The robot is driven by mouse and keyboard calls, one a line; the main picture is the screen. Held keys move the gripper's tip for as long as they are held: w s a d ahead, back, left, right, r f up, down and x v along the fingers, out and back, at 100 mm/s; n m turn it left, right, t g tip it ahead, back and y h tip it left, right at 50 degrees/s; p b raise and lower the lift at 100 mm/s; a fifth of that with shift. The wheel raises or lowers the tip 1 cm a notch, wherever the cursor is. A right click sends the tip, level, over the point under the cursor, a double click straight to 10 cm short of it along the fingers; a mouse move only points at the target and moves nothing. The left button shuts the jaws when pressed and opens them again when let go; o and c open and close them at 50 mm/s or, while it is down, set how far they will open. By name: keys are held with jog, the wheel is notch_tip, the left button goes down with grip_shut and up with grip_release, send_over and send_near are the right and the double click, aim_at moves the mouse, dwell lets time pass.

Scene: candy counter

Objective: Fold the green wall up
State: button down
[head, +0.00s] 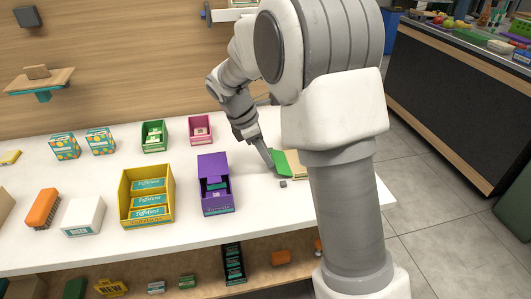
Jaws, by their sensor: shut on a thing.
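The green wall (281,163) is a small flat panel at the right end of the white counter. It stands tilted against a tan part (295,162). My arm hides much of what lies right of it. My gripper (268,158) reaches down from the upper left and is shut on the green wall at its left edge. The fingertips are small in this view and the exact contact is hard to see.
A small grey block (283,183) lies just in front of the green wall. A purple box (214,198) and a yellow box (133,220) stand to the left. Green (146,147) and pink (191,141) boxes stand farther back. White counter (255,212) is bare between the purple box and grey block.

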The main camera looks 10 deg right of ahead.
aim_at(277, 161)
jog(key=d+r+y+p, duration=0.1)
jog(key=r+y+p, duration=0.1)
jog(key=p, duration=0.2)
jog(key=shift+d+p, duration=0.15)
jog(key=shift+p, duration=0.25)
jog(key=d+y+p, duration=0.1)
jog(key=p, duration=0.1)
jog(key=d+r+y+p, duration=0.1)
jog(key=y+p, duration=0.1)
jog(key=p, duration=0.1)
jog(key=d+y+p, duration=0.2)
jog(key=y, duration=0.2)
jog(key=shift+d, duration=0.2)
jog(key=shift+d+f+y, duration=0.1)
jog(key=shift+d+y, duration=0.55)
jog(key=shift+y, duration=0.4)
jog(key=shift+d+y, duration=0.65)
jog(key=shift+y, duration=0.4)
jog(key=shift+s, duration=0.1)
jog(key=shift+c, duration=2.4)
grip_release()
